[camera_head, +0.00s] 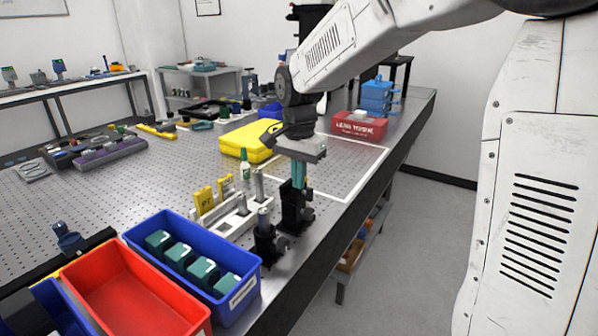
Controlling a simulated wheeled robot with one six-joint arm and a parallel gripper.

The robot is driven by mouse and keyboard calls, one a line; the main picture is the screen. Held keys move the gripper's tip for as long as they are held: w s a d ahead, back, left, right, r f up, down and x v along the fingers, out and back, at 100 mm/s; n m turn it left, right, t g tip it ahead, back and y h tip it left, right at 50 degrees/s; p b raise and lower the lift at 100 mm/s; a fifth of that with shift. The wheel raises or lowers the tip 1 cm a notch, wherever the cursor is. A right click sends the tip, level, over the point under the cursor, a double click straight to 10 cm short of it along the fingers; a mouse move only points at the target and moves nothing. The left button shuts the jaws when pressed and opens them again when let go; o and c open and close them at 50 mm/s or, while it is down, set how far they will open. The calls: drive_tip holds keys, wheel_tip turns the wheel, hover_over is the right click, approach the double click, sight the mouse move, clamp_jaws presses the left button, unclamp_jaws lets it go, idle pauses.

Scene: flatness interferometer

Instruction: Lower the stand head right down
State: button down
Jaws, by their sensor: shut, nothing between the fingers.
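My gripper (298,183) points down with its teal fingers together and nothing held. It is just above or in front of a black post-like stand (296,212) near the table's right edge; I cannot tell if they touch. A shorter black stand (266,243) with a grey metal top is in front of it. A tall black apparatus (309,20) stands at the back, partly hidden by my arm. I cannot tell which of these carries the stand head, or how high that head sits.
A blue bin (243,294) with several teal blocks and an empty red bin (125,290) are at the front. A white rack (237,222) and a small bottle (245,168) are left of my gripper. A yellow case (245,142) and red box (360,126) lie behind.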

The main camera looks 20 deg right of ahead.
drive_tip(key=shift+s+f, duration=0.2)
drive_tip(key=shift+f, duration=0.25)
wheel_tip(320, 180, up, 15)
drive_tip(key=shift+w, duration=0.2)
drive_tip(key=s+d+f+n, duration=0.1)
drive_tip(key=s+f+n, duration=0.2)
drive_tip(key=s, duration=0.6)
drive_tip(key=s+d+f+n, duration=0.1)
drive_tip(key=s+f+n, duration=0.3)
drive_tip(key=s, duration=0.6)
drive_tip(key=s+d+f+n+t, duration=0.1)
drive_tip(key=s+f+n, duration=0.2)
drive_tip(key=s, duration=0.7)
drive_tip(key=shift+s+f+n, duration=0.15)
drive_tip(key=shift+f+n, duration=0.25)
drive_tip(key=shift+f, duration=0.1)
idle(0.5)
